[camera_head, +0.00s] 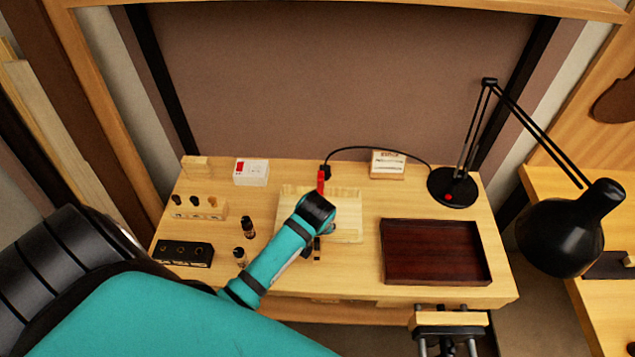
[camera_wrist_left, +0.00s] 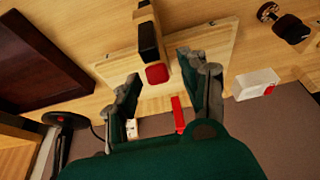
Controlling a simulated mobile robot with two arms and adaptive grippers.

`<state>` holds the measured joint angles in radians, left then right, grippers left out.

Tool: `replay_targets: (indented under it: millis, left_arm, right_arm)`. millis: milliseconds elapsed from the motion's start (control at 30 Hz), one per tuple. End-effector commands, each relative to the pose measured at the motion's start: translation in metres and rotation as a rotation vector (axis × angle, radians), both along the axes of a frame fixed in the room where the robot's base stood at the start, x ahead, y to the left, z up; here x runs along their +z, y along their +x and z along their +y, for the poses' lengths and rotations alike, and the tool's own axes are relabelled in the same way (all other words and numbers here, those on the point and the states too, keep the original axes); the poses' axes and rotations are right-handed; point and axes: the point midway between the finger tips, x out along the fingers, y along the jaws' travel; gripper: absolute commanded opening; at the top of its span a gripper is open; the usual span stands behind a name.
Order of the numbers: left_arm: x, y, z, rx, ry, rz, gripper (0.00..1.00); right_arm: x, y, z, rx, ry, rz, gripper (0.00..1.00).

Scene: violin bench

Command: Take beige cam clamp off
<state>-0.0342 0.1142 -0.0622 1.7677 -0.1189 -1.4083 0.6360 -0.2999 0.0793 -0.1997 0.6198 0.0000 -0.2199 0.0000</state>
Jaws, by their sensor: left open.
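A beige and black piece with a red square end (camera_wrist_left: 150,38), which looks like the beige cam clamp, stands over the pale wooden board (camera_wrist_left: 115,66) in the left wrist view. My left gripper (camera_wrist_left: 159,70) is open, with its fingers on either side of the red end; I cannot tell whether they touch it. In the head view, my left wrist covers the gripper and much of the board (camera_head: 345,228). A small dark part (camera_head: 317,246) shows just below the wrist. A separate red piece (camera_head: 320,181) stands at the board's back edge. My right gripper is not in view.
A dark red tray (camera_head: 435,252) lies right of the board, and a black lamp (camera_head: 452,187) stands behind it. Small bottles (camera_head: 248,228), a wooden holder (camera_head: 198,208) and a black block (camera_head: 183,253) stand left. A white box (camera_head: 251,172) stands at the back.

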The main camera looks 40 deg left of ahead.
Motion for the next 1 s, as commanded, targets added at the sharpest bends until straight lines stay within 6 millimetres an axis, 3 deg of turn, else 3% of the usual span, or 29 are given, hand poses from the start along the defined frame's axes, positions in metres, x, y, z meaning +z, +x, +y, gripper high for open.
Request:
replay_targets:
  millis: [267,600,1000]
  left_arm:
    - [-0.0011,0.0007,0.0002,-0.001,0.000,-0.001,0.44]
    - [-0.0009,0.0005,0.0002,-0.001,0.001,-0.001,0.00]
    - [0.0017,0.0035,0.0014,0.000,-0.024,0.038,0.00]
  right_arm:
    - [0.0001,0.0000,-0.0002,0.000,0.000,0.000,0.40]
    - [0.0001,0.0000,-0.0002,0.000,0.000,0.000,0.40]
    - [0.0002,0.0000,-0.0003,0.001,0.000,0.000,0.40]
